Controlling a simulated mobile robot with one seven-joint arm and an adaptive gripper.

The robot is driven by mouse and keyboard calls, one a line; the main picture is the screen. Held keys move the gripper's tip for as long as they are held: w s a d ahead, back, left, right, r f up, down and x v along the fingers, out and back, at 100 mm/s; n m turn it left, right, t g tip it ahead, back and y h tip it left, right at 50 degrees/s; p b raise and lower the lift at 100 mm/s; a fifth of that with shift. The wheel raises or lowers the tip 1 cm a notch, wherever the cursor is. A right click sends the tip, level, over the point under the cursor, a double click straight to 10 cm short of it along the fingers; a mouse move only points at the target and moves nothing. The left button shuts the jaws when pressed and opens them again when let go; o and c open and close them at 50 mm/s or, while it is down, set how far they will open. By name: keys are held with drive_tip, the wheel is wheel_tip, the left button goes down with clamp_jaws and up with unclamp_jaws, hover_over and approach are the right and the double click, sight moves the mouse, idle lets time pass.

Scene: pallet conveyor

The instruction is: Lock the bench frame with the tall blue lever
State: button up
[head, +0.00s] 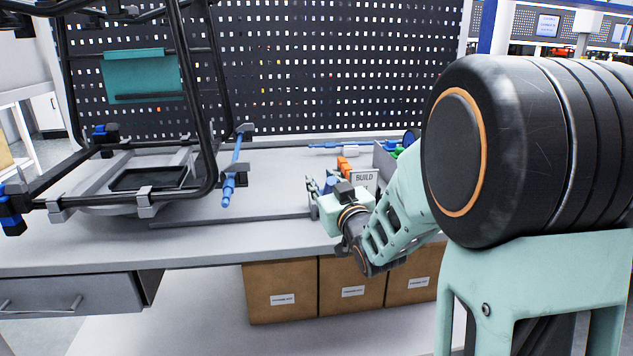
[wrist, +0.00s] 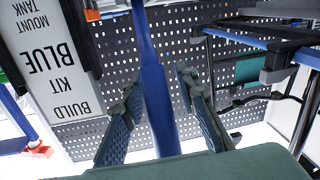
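The bench frame (head: 205,110), of black tubes with a teal panel (head: 143,75), stands on grey supports at the left of the bench. A blue lever (head: 235,165) is beside its right side. My gripper (head: 313,198) is to the right of that lever, over the bench. In the wrist view, which is upside down, my gripper (wrist: 160,105) is open. A tall blue bar (wrist: 153,80) runs between its fingers, with gaps visible on both sides. I cannot tell whether this bar is the tall lever. Part of the frame (wrist: 210,75) shows at right there.
A BUILD sign (head: 363,180) is just right of my gripper; it looms large in the wrist view (wrist: 45,65). Orange parts (head: 344,164) and a grey bin (head: 384,160) are near it. A dark bar (head: 230,220) lies on the bench. A perforated board (head: 340,70) stands behind.

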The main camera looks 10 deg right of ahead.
drive_tip(key=shift+w+a, duration=0.1)
drive_tip(key=shift+w, duration=0.3)
drive_tip(key=shift+c, duration=0.2)
clamp_jaws()
